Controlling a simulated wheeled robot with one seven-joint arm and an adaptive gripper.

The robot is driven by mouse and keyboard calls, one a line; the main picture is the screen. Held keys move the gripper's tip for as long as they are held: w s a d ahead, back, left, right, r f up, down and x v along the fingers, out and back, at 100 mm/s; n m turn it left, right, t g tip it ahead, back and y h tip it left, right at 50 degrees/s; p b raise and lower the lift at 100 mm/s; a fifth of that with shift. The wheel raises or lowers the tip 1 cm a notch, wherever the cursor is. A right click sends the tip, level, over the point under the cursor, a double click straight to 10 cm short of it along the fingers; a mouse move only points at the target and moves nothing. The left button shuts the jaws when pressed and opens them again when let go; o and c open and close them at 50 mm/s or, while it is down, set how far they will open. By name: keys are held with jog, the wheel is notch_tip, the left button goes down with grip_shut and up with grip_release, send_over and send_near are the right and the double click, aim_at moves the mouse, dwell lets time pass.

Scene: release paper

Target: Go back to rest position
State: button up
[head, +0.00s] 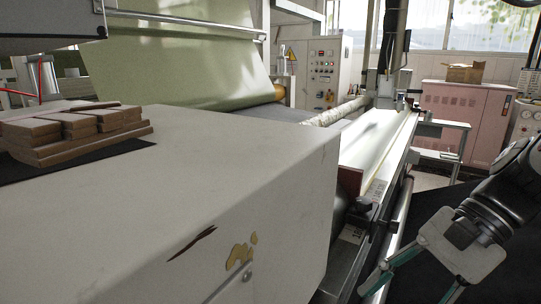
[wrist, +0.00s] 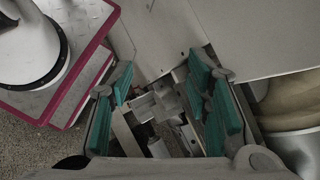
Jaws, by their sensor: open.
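My gripper (head: 420,282) is at the lower right of the head view, to the right of the machine's rail and pointing down. In the wrist view my gripper (wrist: 162,80) shows two fingers with teal pads, spread apart. Nothing is held between the pads. Below and between them are grey machine parts and brackets (wrist: 155,105). I cannot tell the exact gap between my fingers and these parts.
A large white machine housing (head: 200,190) fills the left and middle, with stacked wooden blocks (head: 75,130) on it. A metal rail (head: 380,150) runs beside it. A pink cabinet (head: 465,115) with a cardboard box (head: 464,72) stands behind. Dark floor matting (head: 425,205) lies right of the rail.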

jog(key=s+d+n+t+h, duration=0.2)
jog(key=s+d+n+h, duration=0.1)
jog(key=s+n+h, duration=0.7)
notch_tip(320, 180, up, 18)
jog(key=s+n+t+y+p, duration=0.1)
jog(key=s+t+p, duration=0.1)
jog(key=p, duration=1.4)
jog(key=shift+f+t+y, duration=0.2)
jog(key=shift+t+y, duration=0.1)
jog(key=shift+t, duration=0.5)
jog(key=shift+w, duration=0.1)
